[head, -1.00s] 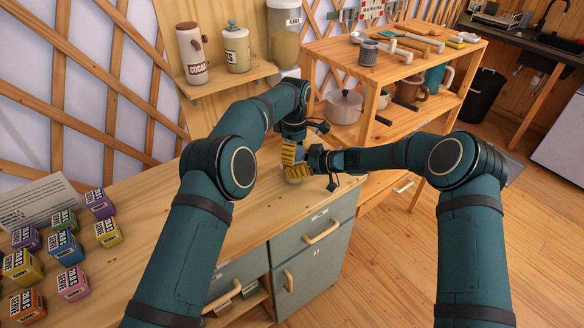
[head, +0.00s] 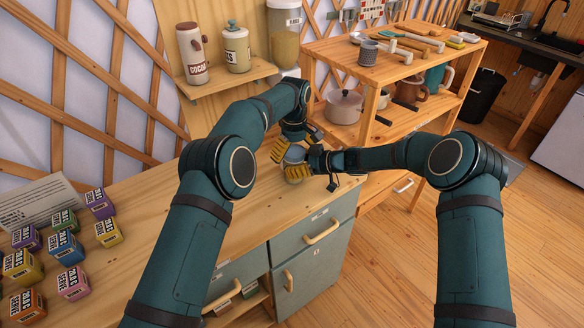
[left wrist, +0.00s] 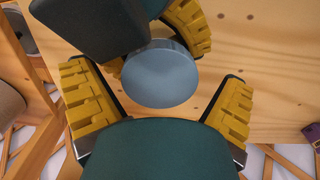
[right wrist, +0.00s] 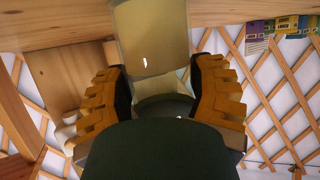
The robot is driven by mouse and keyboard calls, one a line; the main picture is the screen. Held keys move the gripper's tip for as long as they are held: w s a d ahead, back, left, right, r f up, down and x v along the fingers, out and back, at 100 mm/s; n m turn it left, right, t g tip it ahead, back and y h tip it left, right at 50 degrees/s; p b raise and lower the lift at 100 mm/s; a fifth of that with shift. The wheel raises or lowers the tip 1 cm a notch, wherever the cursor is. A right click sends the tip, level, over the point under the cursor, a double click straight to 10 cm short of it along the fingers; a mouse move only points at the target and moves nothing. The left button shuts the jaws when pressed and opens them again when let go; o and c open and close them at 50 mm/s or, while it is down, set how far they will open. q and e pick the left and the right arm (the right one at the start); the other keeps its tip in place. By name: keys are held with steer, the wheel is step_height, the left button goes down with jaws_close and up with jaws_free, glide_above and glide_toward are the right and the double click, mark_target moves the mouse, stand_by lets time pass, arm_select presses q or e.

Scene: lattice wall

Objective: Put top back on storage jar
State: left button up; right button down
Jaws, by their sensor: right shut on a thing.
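The storage jar (head: 294,175), a pale translucent body, stands near the counter's right end; it also shows in the right wrist view (right wrist: 152,40). The round grey-blue top (head: 295,154) lies over the jar's mouth; in the left wrist view its flat disc (left wrist: 160,76) faces me. I cannot tell whether it is fully seated. My left gripper (head: 291,143) is open above the top, its fingers spread on either side and apart from it (left wrist: 160,108). My right gripper (head: 312,158) is shut on the jar from the right, with a finger on each side (right wrist: 165,90). The fingers partly hide the jar.
Several small coloured boxes (head: 68,248) stand on the counter at left. A wall shelf (head: 228,76) holds canisters behind. A wooden rack (head: 372,75) with a pot (head: 344,106) is close behind my right gripper. The counter between boxes and jar is largely clear.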

arm_select(q)
steer(key=shift+r, duration=2.25)
steer(key=shift+c, duration=0.2)
steer(key=n, duration=0.3)
steer(key=r+n, duration=0.1)
steer(key=n, duration=0.1)
steer(key=shift+a+r+n, duration=0.1)
steer(key=shift+r+n, duration=0.05)
steer(key=shift+n, duration=0.25)
steer(key=n, duration=0.2)
steer(key=r+n, duration=0.1)
steer(key=shift+n, duration=0.4)
steer(key=n, duration=0.2)
steer(key=r+n, duration=0.1)
steer(key=n, duration=0.1)
steer(key=shift+f, duration=3.95)
